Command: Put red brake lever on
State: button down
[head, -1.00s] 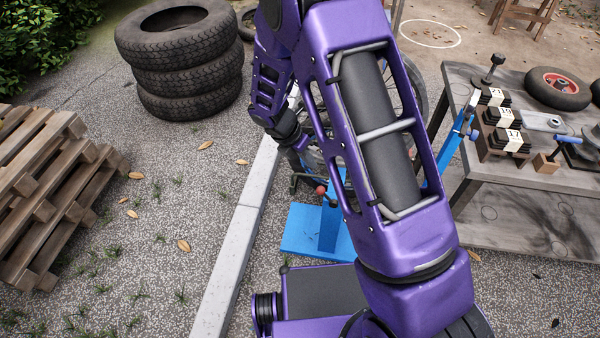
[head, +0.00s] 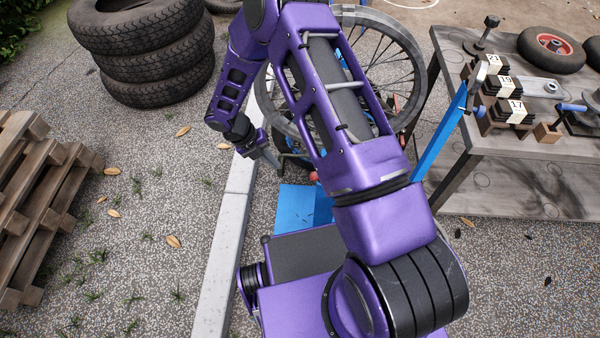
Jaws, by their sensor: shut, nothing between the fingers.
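A small red knob (head: 313,177), which may be the end of the red brake lever, shows just left of my arm, above the blue base plate (head: 296,208). Most of the lever is hidden behind my arm, so I cannot tell its position. A spoked wheel (head: 391,48) stands behind my arm, next to a blue upright (head: 440,140). My gripper (head: 273,160) is shut and empty, pointing down and right. It is left of the red knob and looks apart from it.
A pale kerb (head: 222,240) runs beneath my wrist. Stacked tyres (head: 150,50) stand at the upper left and wooden pallets (head: 45,200) at the left. A grey workbench (head: 520,150) with black numbered blocks (head: 510,112) stands at the right.

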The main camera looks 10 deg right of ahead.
jog(key=shift+f, duration=0.1)
jog(key=s+d+f+b, duration=0.1)
jog(key=d+f, duration=0.7)
jog(key=shift+d, duration=0.15)
jog(key=shift+r, duration=0.15)
dwell(0.3)
